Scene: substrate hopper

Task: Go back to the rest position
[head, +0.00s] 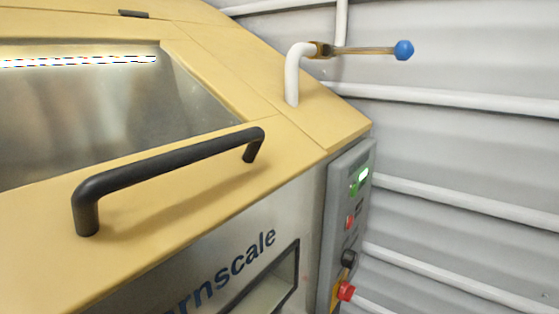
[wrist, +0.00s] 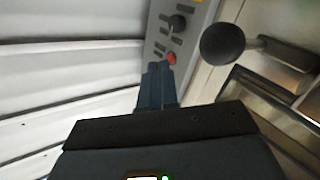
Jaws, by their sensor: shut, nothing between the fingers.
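My gripper (wrist: 157,78) shows only in the wrist view. Its two dark fingers are together with nothing between them. The fingertips point toward the grey control panel (wrist: 158,50) and overlap its lower end in the picture, close to a red button (wrist: 171,58). I cannot tell whether they touch it. In the head view, my arm and gripper do not show. There the control panel (head: 352,190) is on the right end of the yellow hopper (head: 290,115).
A dark ball knob (wrist: 222,43) on a metal lever stands right of my fingers. In the head view, a black handle (head: 165,168) crosses the hopper lid. A blue-knobbed lever (head: 403,50) joins a white pipe (head: 293,80). A ribbed grey wall (head: 480,150) is at right.

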